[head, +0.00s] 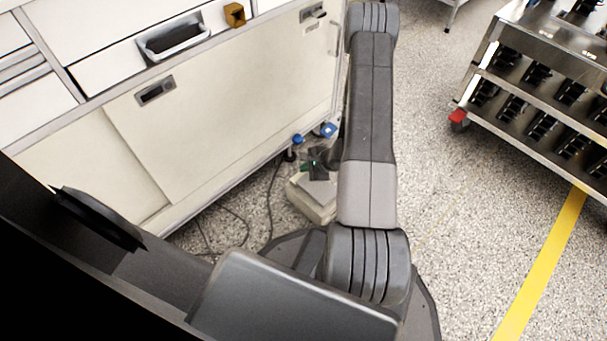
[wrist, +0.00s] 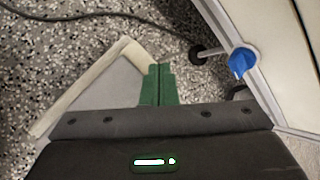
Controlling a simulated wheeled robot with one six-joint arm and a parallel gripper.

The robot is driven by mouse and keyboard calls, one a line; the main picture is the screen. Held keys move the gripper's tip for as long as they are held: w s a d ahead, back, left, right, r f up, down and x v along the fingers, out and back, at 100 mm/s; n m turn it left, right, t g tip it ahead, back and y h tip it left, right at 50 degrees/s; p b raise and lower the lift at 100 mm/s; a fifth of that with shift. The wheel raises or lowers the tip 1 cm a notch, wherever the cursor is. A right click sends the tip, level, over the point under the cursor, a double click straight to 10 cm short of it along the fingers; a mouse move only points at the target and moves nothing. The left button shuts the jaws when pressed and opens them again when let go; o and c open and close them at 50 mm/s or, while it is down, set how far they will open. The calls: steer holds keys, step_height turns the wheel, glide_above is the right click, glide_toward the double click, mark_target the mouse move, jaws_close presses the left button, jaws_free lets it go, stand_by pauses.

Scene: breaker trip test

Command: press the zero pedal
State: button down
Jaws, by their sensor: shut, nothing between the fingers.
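The zero pedal (head: 312,203) is a low, pale beige block with a grey top plate on the floor beside the cabinet. My arm partly covers it in the head view. In the wrist view the pedal (wrist: 112,88) shows its grey plate and cream rim, with its near part hidden behind my gripper. My gripper (wrist: 160,68) has green fingers, which are together and empty, over the right part of the pedal. In the head view my gripper (head: 307,167) is small and dark above the pedal's far end. I cannot tell whether the fingertips touch the plate.
A white cabinet (head: 230,110) stands close on the left, with blue caster parts (head: 329,130) near the pedal. A dark cable (head: 270,200) lies on the floor. A metal rack cart (head: 540,90) stands at right. The speckled floor between is clear.

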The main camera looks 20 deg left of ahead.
mark_target(304, 175)
steer(key=shift+f, duration=0.1)
steer(key=shift+f, duration=0.35)
steer(key=shift+s+d+f+b, duration=0.15)
steer(key=shift+f+b, duration=0.05)
steer(key=shift+f, duration=0.4)
steer(key=shift+s+d+f+b, duration=0.1)
steer(key=shift+d+f+b, duration=0.05)
steer(key=shift+f, duration=0.45)
stand_by(1.4)
steer(key=shift+r, duration=0.1)
steer(key=shift+d+r+p, duration=0.1)
steer(key=shift+r+p, duration=0.4)
steer(key=shift+r, duration=0.65)
steer(key=shift+w+r, duration=0.1)
